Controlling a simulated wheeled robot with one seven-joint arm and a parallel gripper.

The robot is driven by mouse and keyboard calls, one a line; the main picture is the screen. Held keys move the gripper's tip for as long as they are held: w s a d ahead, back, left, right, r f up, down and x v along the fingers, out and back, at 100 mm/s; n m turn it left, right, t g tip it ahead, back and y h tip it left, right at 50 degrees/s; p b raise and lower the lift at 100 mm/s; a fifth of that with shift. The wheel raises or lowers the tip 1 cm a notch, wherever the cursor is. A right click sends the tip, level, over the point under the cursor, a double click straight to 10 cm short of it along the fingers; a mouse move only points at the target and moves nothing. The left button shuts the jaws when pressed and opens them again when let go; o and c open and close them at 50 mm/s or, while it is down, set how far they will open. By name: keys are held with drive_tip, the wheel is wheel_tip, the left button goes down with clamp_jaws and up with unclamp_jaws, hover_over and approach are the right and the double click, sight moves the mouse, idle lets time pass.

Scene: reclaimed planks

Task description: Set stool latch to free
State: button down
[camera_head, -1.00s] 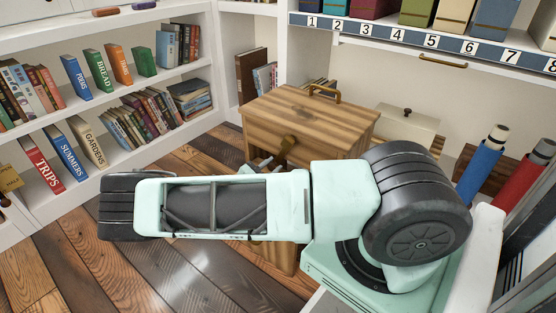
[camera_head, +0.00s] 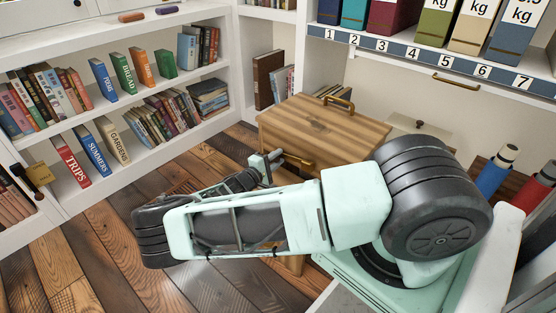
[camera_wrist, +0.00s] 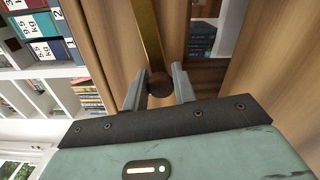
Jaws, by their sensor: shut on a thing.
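My gripper (camera_head: 273,157) is at the bar's left end. In the wrist view, the bar (camera_wrist: 149,38) runs down to a dark round knob (camera_wrist: 160,85). The knob sits between the fingers of my gripper (camera_wrist: 160,91), which is shut on it. My arm hides much of the stool's lower front.
Bookshelves (camera_head: 115,107) line the left wall. A shelf of numbered binders (camera_head: 435,60) runs along the back right. A pale box (camera_head: 418,135) and blue and red rolls (camera_head: 495,172) stand right of the stool. The plank floor (camera_head: 105,250) at left is open.

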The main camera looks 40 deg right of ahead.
drive_tip(key=shift+r+m+p, duration=0.45)
drive_tip(key=shift+r+m, duration=0.3)
drive_tip(key=shift+m, duration=0.45)
drive_tip(key=c, duration=1.2)
unclamp_jaws()
drive_tip(key=s+a+p, duration=0.1)
drive_tip(key=a+p, duration=0.2)
drive_tip(key=a, duration=1.4)
drive_tip(key=shift+s+a, duration=0.15)
drive_tip(key=shift+a, duration=0.1)
